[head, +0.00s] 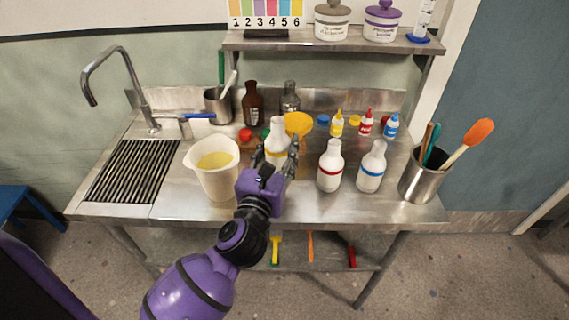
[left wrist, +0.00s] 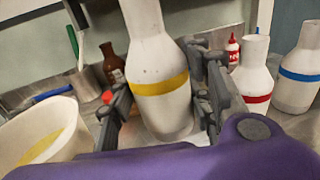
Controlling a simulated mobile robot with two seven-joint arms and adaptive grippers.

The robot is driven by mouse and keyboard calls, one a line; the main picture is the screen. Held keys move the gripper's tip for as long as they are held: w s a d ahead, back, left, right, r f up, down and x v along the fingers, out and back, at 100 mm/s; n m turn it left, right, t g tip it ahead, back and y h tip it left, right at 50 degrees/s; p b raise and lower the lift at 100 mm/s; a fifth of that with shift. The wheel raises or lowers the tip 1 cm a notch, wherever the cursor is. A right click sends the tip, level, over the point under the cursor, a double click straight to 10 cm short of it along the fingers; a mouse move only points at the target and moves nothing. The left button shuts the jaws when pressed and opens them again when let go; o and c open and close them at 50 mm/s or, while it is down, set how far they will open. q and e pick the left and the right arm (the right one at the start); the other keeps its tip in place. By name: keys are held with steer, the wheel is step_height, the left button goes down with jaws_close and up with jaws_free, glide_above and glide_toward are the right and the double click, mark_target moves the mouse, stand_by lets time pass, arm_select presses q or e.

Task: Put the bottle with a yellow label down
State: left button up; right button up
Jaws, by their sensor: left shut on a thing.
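The white bottle with a yellow label (head: 277,138) is at the middle of the steel bench in the head view. It also shows upright, slightly tilted in the picture, in the left wrist view (left wrist: 160,105). My left gripper (head: 275,160) is shut around this bottle, with a finger on each side of it. Whether the bottle's base touches the bench is hard to tell, as my gripper hides its lower part in the head view. My right gripper does not show.
A white jug (head: 214,180) with yellow liquid stands just left of the bottle. A red-banded bottle (head: 330,172) and a blue-banded bottle (head: 371,173) stand to its right. A steel utensil pot (head: 421,180) stands far right.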

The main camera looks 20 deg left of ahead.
mark_target(283, 155)
arm_select(q)
steer(key=shift+w+d+f, duration=0.1)
steer(key=shift+w+f, duration=0.2)
steer(key=shift+f, duration=0.2)
steer(key=shift+w+d+f, duration=0.1)
steer(key=shift+w+f, duration=0.15)
steer(key=shift+f, duration=0.25)
steer(key=shift+w+d+f, duration=0.1)
steer(key=shift+w+f, duration=0.45)
steer(key=shift+f, duration=0.05)
steer(key=f, duration=0.1)
steer(key=f+b, duration=0.1)
steer(key=f, duration=0.1)
steer(key=shift+w+f+b, duration=0.3)
steer(key=shift+f, duration=0.1)
steer(key=shift+r, duration=0.15)
steer(key=shift+f, duration=0.3)
steer(key=o, duration=1.4)
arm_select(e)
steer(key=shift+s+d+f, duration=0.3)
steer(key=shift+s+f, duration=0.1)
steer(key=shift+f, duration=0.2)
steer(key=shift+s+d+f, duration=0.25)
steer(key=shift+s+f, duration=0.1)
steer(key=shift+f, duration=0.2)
